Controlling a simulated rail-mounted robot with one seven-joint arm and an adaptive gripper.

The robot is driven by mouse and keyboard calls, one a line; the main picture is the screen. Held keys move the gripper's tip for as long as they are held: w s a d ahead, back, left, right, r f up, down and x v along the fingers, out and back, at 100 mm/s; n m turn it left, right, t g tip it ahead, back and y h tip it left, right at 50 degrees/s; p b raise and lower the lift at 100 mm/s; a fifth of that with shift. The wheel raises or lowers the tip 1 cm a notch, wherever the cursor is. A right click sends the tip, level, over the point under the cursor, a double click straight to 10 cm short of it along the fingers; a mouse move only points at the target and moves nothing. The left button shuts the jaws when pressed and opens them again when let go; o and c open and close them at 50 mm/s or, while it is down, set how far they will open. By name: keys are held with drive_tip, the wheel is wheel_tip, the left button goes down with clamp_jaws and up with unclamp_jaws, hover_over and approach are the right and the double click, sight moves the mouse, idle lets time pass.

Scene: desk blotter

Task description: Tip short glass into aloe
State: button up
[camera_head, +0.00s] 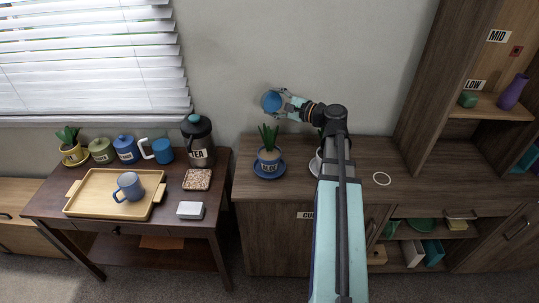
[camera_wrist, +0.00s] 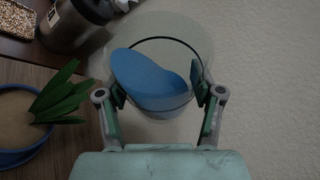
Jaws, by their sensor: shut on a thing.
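The short glass (camera_head: 271,101) is clear with blue contents and is held in my gripper (camera_head: 282,104), raised above and slightly right of the aloe. In the wrist view the glass (camera_wrist: 160,55) sits between the two fingers of my gripper (camera_wrist: 160,98), which are shut on it. Its blue contents (camera_wrist: 150,75) lie slanted inside. The aloe (camera_head: 268,138) stands in a blue pot on a blue saucer (camera_head: 268,175), on the wooden cabinet, with a label on the pot. In the wrist view the aloe's leaves (camera_wrist: 62,95) are at the left, apart from the glass.
A second plant pot (camera_head: 318,160) is partly hidden behind my arm. At left, a table holds a tray (camera_head: 85,208) with a mug (camera_head: 129,187), a tea flask (camera_head: 198,140) and several jars. The wall is close behind.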

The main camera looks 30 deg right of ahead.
drive_tip(key=shift+n+b, duration=0.4)
drive_tip(key=shift+b, duration=0.5)
drive_tip(key=shift+s+a+f+n+t+b, duration=0.1)
drive_tip(key=shift+f+n+t+b, duration=0.35)
drive_tip(key=shift+b, duration=1.25)
drive_tip(key=shift+s+a+r+n+y+b, duration=0.15)
drive_tip(key=shift+r+n+y+b, duration=0.35)
drive_tip(key=shift+n+b, duration=0.85)
idle(1.4)
drive_tip(key=shift+s+a+f+n+t+b, duration=0.1)
drive_tip(key=shift+s+f+n+t+b, duration=0.3)
drive_tip(key=shift+b, duration=2.5)
